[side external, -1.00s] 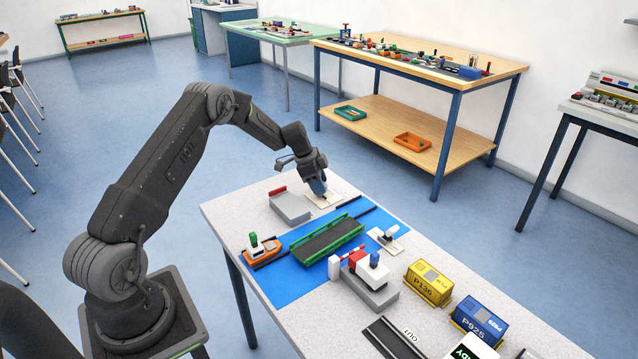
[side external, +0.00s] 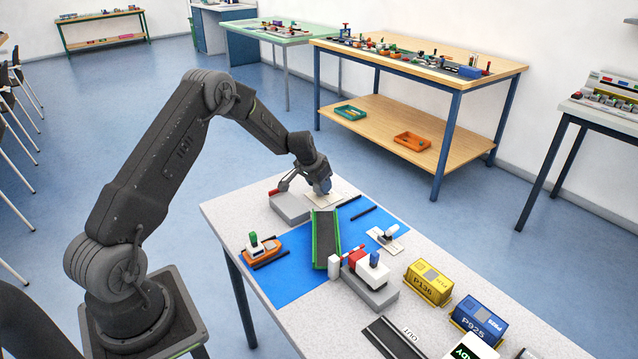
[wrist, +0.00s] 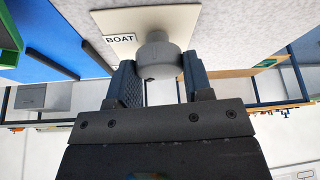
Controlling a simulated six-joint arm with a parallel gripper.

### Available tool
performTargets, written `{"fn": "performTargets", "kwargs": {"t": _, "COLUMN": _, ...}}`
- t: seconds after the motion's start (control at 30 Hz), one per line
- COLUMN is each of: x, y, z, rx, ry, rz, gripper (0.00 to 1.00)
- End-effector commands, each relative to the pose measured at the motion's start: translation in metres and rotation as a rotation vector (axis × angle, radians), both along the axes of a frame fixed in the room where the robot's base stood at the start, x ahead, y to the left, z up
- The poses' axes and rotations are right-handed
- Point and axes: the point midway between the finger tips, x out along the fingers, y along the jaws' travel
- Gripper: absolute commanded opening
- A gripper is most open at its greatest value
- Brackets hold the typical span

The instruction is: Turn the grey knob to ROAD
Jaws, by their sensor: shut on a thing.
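The grey knob (wrist: 157,54) sits on a pale plate (wrist: 188,22) with a printed label BOAT (wrist: 120,39) beside it in the wrist view. My gripper (wrist: 157,85) has one finger on each side of the knob and is shut on it. In the side view my gripper (side external: 322,189) is down at the plate (side external: 320,201) on the far part of the table, hiding the knob. No ROAD label is readable. The bridge with green sides and a dark deck (side external: 326,238) lies over the blue mat (side external: 285,282), from near the grey block to near the barrier.
An orange boat (side external: 263,250) is left of the bridge. A grey block (side external: 289,207) stands close left of my gripper.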

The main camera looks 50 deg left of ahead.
Motion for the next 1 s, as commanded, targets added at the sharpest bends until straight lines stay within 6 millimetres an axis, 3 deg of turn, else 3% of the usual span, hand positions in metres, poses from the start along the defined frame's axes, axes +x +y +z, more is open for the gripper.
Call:
{"fn": "performTargets", "kwargs": {"t": 0.6, "x": 0.0014, "y": -0.0017, "z": 0.0005, "rx": 0.002, "ry": 0.0, "rz": 0.494, "gripper": 0.23}}
{"fn": "performTargets", "kwargs": {"t": 1.0, "x": 0.0014, "y": -0.0019, "z": 0.0005, "rx": 0.0, "ry": -0.001, "rz": 0.624, "gripper": 0.23}}
